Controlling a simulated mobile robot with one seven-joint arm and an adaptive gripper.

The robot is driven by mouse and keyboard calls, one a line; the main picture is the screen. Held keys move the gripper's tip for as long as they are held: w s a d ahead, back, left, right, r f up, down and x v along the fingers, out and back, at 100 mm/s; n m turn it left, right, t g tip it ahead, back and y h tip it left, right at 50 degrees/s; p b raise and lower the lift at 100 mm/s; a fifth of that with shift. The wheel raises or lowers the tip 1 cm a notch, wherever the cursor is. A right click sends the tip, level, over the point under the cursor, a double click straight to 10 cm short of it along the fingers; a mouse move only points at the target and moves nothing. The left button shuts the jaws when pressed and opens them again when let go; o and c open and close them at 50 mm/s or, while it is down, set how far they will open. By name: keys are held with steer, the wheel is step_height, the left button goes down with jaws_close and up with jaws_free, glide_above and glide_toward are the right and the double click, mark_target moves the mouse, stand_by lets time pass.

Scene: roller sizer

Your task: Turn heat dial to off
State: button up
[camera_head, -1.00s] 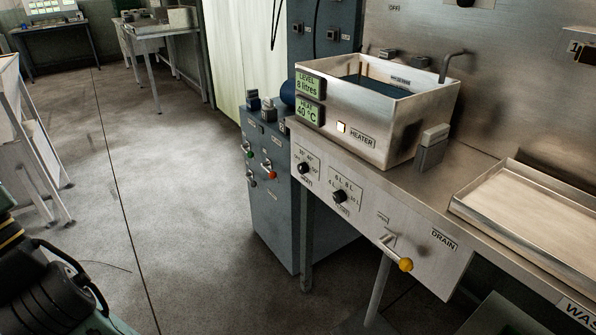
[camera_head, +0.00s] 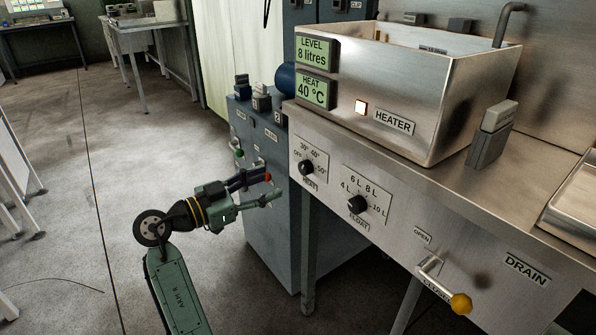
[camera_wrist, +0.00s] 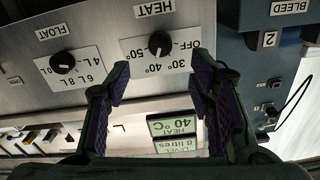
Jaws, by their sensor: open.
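The heat dial (camera_head: 306,167) is a small black knob on a pale plate marked OFF, 30°, 40° and 50°, on the steel front panel. It also shows upside down in the wrist view (camera_wrist: 160,42). Its exact pointer direction is hard to tell. The heat display (camera_head: 312,91) reads 40 °C. My gripper (camera_head: 269,189) is open and empty, to the left of the dial and slightly below it. In the wrist view, my gripper's fingers (camera_wrist: 160,70) are spread with the dial between and beyond their tips, apart from it.
The float dial (camera_head: 357,204) sits right of the heat dial. The drain lever (camera_head: 445,288) with a yellow knob sticks out lower right. A blue-grey cabinet (camera_head: 268,235) with buttons stands behind my gripper. The heater lamp (camera_head: 361,107) is lit. Open floor lies left.

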mark_target(302, 169)
steer(key=p+x, duration=0.1)
steer(key=x, duration=0.9)
steer(key=shift+r, duration=0.1)
steer(key=shift+c, duration=0.4)
steer(key=c, duration=1.1)
